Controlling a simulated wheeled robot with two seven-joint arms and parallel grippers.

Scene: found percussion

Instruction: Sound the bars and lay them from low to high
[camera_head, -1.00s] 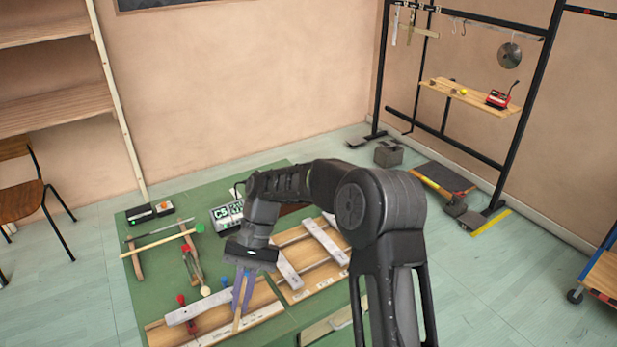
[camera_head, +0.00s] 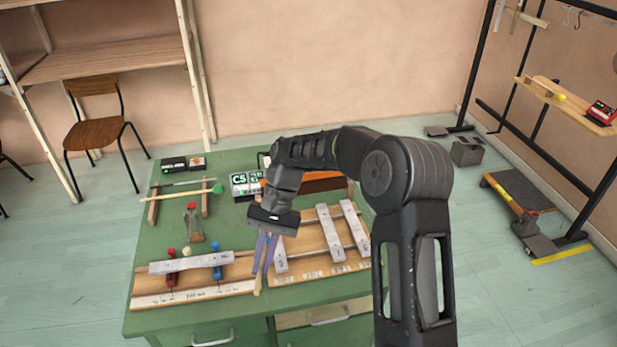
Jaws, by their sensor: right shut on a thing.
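My right gripper (camera_head: 264,252) is shut on a thin wooden stick (camera_head: 258,284), pointing down at the right end of the left board. The stick's far end is hidden. Three grey bars lie side by side on the right wooden board (camera_head: 310,270): a left one (camera_head: 281,262) partly behind my gripper, a middle one (camera_head: 330,231) and a right one (camera_head: 353,222). A display (camera_head: 245,184) reads C5. My left gripper is not in view.
A green-tipped stick (camera_head: 180,194) rests across two wooden supports at the back left of the green table (camera_head: 155,325). Small dark boxes (camera_head: 183,163) stand behind it. A chair (camera_head: 98,133), shelves (camera_head: 110,60) and a black rack (camera_head: 480,60) stand beyond the table.

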